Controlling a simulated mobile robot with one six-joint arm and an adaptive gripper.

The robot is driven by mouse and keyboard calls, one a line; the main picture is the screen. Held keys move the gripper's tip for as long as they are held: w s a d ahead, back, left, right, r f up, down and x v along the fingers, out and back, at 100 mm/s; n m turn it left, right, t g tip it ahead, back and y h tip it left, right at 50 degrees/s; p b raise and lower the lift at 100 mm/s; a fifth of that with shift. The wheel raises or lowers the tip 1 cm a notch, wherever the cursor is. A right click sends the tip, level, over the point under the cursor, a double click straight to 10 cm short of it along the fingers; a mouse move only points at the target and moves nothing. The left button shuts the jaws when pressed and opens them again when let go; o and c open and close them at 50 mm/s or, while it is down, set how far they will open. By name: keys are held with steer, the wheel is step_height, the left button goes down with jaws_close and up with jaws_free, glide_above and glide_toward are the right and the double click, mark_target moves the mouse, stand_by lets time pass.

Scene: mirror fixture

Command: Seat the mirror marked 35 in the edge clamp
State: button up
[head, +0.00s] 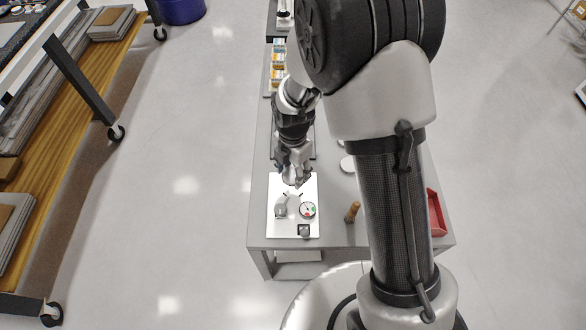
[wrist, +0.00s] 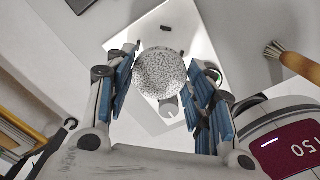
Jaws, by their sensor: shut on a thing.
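My gripper (wrist: 160,80) has its blue-padded fingers on both sides of a round, speckled grey disc (wrist: 160,72), and is shut on it. The disc is the mirror; no marking 35 is legible on it. In the head view my gripper (head: 297,180) is low over the far part of a white plate (head: 274,228) on the bench. A small light fixture (head: 281,211), which looks like the edge clamp, stands on that plate; it also shows partly behind the disc in the wrist view (wrist: 168,106). The disc is apart from it as far as I can tell.
A dial (head: 307,210) with red and green marks and a small dark block (head: 304,231) are on the plate. A red tray (head: 436,212) lies at the bench's right edge, partly behind my arm. Coloured boxes (head: 278,65) are farther back.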

steer(key=shift+f+b, duration=1.9)
steer(key=shift+f, duration=0.8)
steer(key=shift+w+d+f+b, duration=0.1)
steer(key=shift+f+b, duration=0.25)
steer(key=shift+f, duration=0.3)
steer(key=o, duration=1.2)
steer(key=shift+c, duration=0.2)
steer(key=shift+r+p, duration=1.2)
steer(key=shift+r, duration=0.4)
steer(key=shift+o, duration=0.3)
steer(key=shift+f, duration=0.1)
